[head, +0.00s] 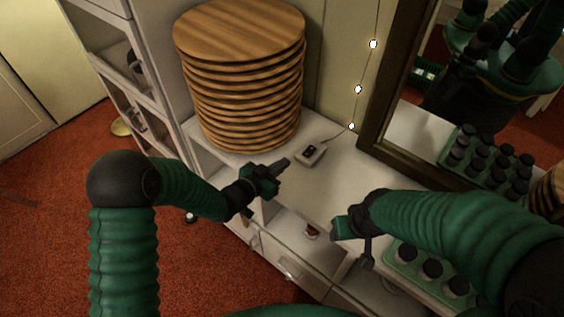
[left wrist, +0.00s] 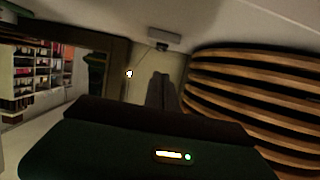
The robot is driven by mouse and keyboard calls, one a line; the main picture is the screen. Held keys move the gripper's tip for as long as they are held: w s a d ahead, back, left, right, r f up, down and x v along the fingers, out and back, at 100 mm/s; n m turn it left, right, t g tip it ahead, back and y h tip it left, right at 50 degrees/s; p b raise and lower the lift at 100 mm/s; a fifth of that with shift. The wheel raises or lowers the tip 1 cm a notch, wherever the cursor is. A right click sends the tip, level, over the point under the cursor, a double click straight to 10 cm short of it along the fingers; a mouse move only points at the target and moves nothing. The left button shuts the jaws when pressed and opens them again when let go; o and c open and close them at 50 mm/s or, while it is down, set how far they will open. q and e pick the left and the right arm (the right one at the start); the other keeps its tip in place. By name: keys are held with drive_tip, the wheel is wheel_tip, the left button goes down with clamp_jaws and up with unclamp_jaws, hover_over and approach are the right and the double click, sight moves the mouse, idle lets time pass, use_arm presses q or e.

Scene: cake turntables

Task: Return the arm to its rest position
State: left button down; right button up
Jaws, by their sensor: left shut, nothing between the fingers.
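My left gripper (head: 277,167) comes in from the left over the white cabinet top, in front of the stack of wooden boards, and is shut and empty. Its tip is close to a small box with a dark switch (head: 310,153); a small gap seems to lie between them. In the left wrist view the shut fingers (left wrist: 161,92) point toward the same box (left wrist: 178,40). My right gripper (head: 345,225) is at the right, over the cabinet's front part; its fingers are too small and dark to read.
A tall stack of round wooden boards (head: 243,75) stands at the back left. A framed mirror (head: 385,100) leans at the right. A string of lit bulbs (head: 358,89) hangs on the wall. A green tray of dark-lidded jars (head: 405,252) sits below my right arm. Red carpet (head: 45,225) lies left.

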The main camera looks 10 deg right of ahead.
use_arm(q)
drive_tip(key=s+a+r+n+g+y+p, duration=0.1)
drive_tip(key=s+a+n+y, duration=0.2)
drive_tip(key=a, duration=0.6)
drive_tip(key=s+a+r+n+g+y+p, duration=0.1)
drive_tip(key=s+a+r+g+y, duration=0.1)
drive_tip(key=s+a+y, duration=0.45)
drive_tip(key=s+a+r+n+g+p, duration=0.1)
drive_tip(key=s+a+n+g, duration=0.3)
drive_tip(key=s+a, duration=0.6)
drive_tip(key=s+n+y, duration=0.1)
drive_tip(key=s, duration=0.3)
drive_tip(key=shift+r+g, duration=0.35)
drive_tip(key=shift+g, duration=0.05)
drive_tip(key=shift+s+r, duration=0.1)
